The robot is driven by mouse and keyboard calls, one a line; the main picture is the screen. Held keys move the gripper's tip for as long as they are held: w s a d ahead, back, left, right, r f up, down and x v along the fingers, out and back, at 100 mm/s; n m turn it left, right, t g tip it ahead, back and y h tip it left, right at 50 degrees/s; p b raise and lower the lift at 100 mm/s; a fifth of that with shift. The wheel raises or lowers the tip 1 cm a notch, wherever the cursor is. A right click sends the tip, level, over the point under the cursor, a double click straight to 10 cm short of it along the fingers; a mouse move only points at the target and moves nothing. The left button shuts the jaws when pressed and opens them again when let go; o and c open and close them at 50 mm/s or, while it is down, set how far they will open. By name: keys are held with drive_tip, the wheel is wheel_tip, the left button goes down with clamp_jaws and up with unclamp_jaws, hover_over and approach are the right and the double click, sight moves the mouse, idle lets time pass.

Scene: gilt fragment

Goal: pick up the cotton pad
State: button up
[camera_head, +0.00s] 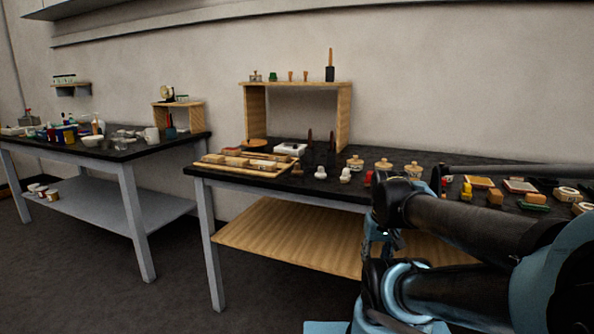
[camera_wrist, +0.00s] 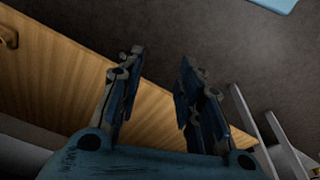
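I cannot make out the cotton pad for certain in either view. Small white objects (camera_head: 346,174) stand near the front edge of the dark-topped workbench (camera_head: 248,177) in the head view; they are too small to identify. My gripper (camera_wrist: 162,61) is open in the wrist view, its two blue-grey fingers apart with nothing between them. Behind the fingers are a wooden board and dark floor. In the head view my arm reaches in from the right, in front of the bench, and covers part of its top.
The bench carries a wooden tray of blocks (camera_head: 240,163), lidded jars (camera_head: 383,165) and a wooden shelf box (camera_head: 344,117). A wooden lower shelf (camera_head: 285,236) lies beneath. A second cluttered table (camera_head: 155,150) stands at left. Floor (camera_head: 100,290) in front is clear.

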drive_tip(key=shift+w+d, duration=0.1)
drive_tip(key=shift+w, duration=0.45)
drive_tip(key=shift+o, duration=1.4)
drive_tip(key=o, duration=0.4)
drive_tip(key=shift+a+r, duration=0.2)
drive_tip(key=shift+r, duration=0.9)
wheel_tip(320, 180, up, 27)
drive_tip(key=n+y, duration=0.3)
drive_tip(key=n, duration=0.6)
hover_over(297, 164)
drive_tip(key=s+d, duration=0.4)
drive_tip(key=d, duration=0.1)
drive_tip(key=shift+t, duration=0.4)
drive_tip(key=x, duration=1.6)
drive_tip(key=shift+w+a+f, duration=0.1)
drive_tip(key=shift+w+a, duration=0.15)
drive_tip(key=shift+a, duration=0.2)
